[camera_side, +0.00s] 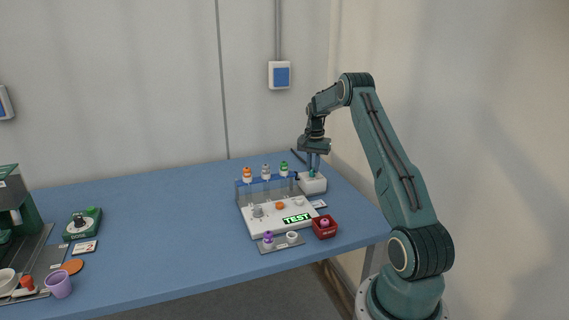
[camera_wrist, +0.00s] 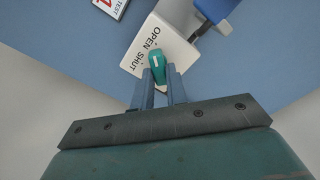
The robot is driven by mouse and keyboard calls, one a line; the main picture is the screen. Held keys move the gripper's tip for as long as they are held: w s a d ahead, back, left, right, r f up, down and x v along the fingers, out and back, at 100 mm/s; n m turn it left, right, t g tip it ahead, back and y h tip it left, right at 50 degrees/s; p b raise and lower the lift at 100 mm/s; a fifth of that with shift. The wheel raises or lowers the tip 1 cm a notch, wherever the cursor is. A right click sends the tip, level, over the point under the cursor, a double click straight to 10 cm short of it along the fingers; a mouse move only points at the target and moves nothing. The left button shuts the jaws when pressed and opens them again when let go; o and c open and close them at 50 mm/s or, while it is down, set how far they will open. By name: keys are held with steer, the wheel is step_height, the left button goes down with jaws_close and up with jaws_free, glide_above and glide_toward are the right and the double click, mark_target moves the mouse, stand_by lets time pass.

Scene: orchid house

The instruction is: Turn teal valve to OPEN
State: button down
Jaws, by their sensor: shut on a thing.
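The teal valve (camera_wrist: 157,64) sits on a white box (camera_wrist: 133,62) marked OPEN and SHUT in the wrist view. In the side view the white box (camera_side: 313,186) stands at the right end of the rack, with the teal valve (camera_side: 311,174) on top. My gripper (camera_wrist: 160,74) points down over the box, its two fingers shut on the teal valve from either side. The side view also shows my gripper (camera_side: 313,166) at the valve. A white mark shows on the valve top, near the lettering. Which word it points at I cannot tell.
A blue rack (camera_side: 241,183) with several coloured-top tubes and a white TEST panel (camera_side: 269,222) stand left of the box. A red dish (camera_side: 324,235) and a grey tray (camera_side: 268,249) with small cups lie in front. The middle of the blue table (camera_side: 170,210) is clear.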

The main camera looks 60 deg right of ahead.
mark_target(313, 168)
steer(key=shift+d+r+m, duration=0.1)
steer(key=shift+m, duration=0.5)
steer(key=c, duration=1.4)
jaws_free()
step_height(313, 168, up, 14)
